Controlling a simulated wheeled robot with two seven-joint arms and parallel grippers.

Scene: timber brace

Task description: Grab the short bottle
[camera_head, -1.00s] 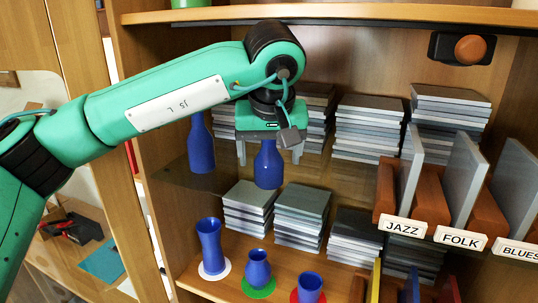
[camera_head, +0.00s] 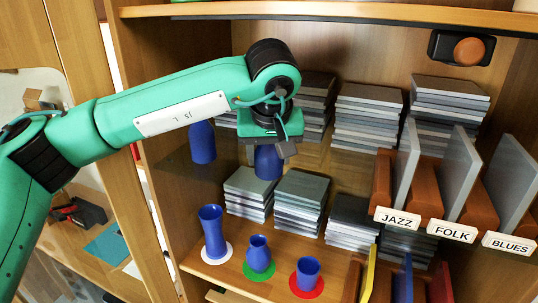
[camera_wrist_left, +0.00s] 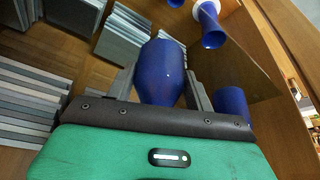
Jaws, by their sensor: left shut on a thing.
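My left gripper (camera_head: 267,151) points down and is shut on a blue bottle (camera_head: 267,163), its fingers on either side of the upper part. The bottle is upright on the glass shelf, with its top hidden under the gripper in the head view. In the left wrist view the held bottle (camera_wrist_left: 162,72) is between the two grey fingers. A second blue bottle (camera_head: 203,145) stands to the left, its top hidden behind my arm; it also shows in the left wrist view (camera_wrist_left: 232,102). My right gripper is out of view.
Stacks of grey cases (camera_head: 368,118) stand behind and to the right. Below are blue vases (camera_head: 213,232) on white, green and red discs. Labelled wooden dividers (camera_head: 428,195) are at right. The upper shelf edge (camera_head: 330,12) runs above my arm.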

